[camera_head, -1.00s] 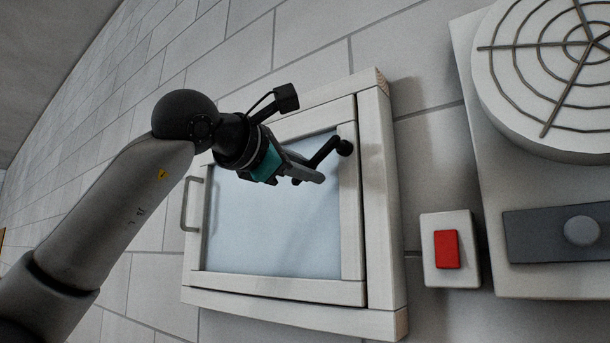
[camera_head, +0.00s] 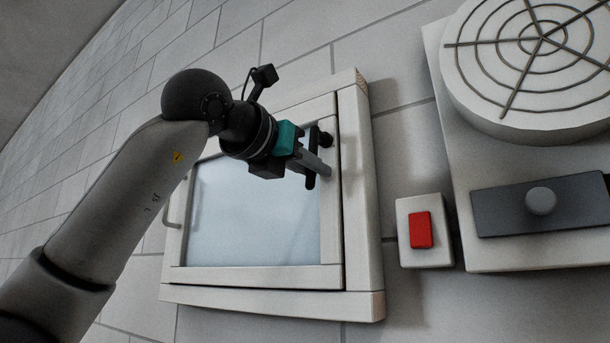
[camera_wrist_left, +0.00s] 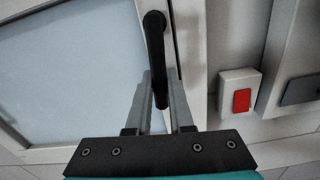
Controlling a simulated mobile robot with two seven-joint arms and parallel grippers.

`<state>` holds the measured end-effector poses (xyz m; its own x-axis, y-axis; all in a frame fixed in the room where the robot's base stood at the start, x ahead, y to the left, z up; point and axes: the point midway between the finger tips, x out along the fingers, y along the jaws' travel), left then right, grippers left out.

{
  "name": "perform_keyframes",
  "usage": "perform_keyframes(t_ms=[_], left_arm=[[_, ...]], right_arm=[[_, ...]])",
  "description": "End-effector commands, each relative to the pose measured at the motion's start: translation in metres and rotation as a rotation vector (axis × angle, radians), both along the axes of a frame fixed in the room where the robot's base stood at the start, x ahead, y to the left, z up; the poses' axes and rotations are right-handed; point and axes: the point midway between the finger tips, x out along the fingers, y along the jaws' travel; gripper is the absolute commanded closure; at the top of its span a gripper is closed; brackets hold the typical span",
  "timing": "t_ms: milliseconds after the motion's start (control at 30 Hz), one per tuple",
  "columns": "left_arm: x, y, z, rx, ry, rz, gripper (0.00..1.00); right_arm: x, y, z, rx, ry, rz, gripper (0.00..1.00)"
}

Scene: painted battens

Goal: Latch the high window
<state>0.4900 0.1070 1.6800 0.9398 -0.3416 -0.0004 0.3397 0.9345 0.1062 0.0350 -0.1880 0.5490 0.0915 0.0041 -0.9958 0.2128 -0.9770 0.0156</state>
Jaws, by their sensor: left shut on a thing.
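The high window has a pale pane (camera_head: 255,215) in a white sash, set in a white outer frame (camera_head: 362,240). The sash looks shut or nearly so. A black latch handle (camera_head: 311,181) sits on the sash's right side, with its round pivot (camera_head: 326,139) beside it. My left gripper (camera_head: 316,164) is shut on the latch handle, partly hiding it. In the left wrist view the handle (camera_wrist_left: 154,40) runs down between the fingers of my left gripper (camera_wrist_left: 160,85). My right gripper is not in view.
A white box with a red switch (camera_head: 421,230) is on the wall right of the window. Further right are a round fan grille (camera_head: 540,60) and a grey plate with a knob (camera_head: 541,201). A pull handle (camera_head: 171,205) is on the sash's left.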

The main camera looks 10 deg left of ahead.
Motion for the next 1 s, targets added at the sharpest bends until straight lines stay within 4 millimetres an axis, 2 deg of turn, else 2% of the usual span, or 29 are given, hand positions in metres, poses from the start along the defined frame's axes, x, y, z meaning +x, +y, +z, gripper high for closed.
perform_keyframes(t_ms=[300, 800, 833, 1000], left_arm=[[-0.002, -0.0062, -0.0012, -0.099, 0.038, 0.0, 1.0], [-0.0025, -0.0073, -0.0003, -0.117, 0.044, -0.001, 1.0], [-0.0025, -0.0073, -0.0003, -0.117, 0.044, -0.001, 0.78], [-0.0026, -0.0072, -0.0002, -0.117, 0.042, -0.001, 0.59]], right_arm=[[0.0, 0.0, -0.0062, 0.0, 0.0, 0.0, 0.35], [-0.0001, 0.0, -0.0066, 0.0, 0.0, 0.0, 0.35], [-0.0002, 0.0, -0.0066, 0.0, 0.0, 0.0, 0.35], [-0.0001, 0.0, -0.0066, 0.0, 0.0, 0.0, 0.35]])
